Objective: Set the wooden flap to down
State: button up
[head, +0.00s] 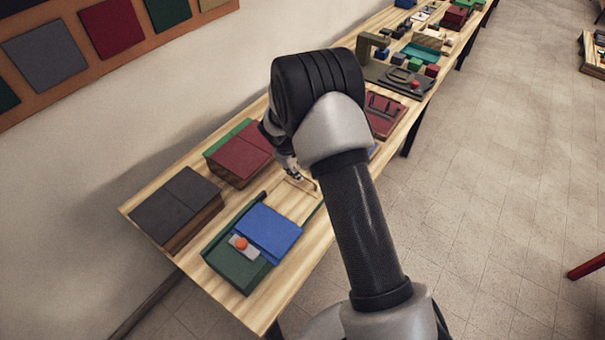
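My gripper (291,172) is over the table, mostly hidden behind my own arm. Its fingers look small and dark, and I cannot tell whether they are open or shut. A pale wooden surface (290,203), which may be the wooden flap, lies just below and in front of it, beyond the blue panel (270,229). Its colour is close to the table's, so its edges and tilt are unclear. I cannot tell whether my gripper touches it. A dark green base (233,269) with an orange knob (242,243) on a grey plate sits at the near end of the blue panel.
The long wooden table (292,283) runs along the wall. A dark grey box (177,205) and a dark red box (240,161) stand at its left side. A dark red case (383,117) and several small items lie farther along.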

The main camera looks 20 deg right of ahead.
jog(key=shift+v, duration=2)
jog(key=s+r+m+t+y+b, duration=0.1)
jog(key=s+r+m+b, duration=0.3)
jog(key=s+r, duration=1.4)
jog(key=s+a+r+m+y+b, duration=0.1)
jog(key=s+a, duration=0.1)
jog(key=s, duration=0.7)
jog(key=s+a+r+m+t+y+b, duration=0.1)
jog(key=s+a+m, duration=0.1)
jog(key=s, duration=0.7)
jog(key=shift+a+r, duration=0.2)
jog(key=shift+a, duration=0.15)
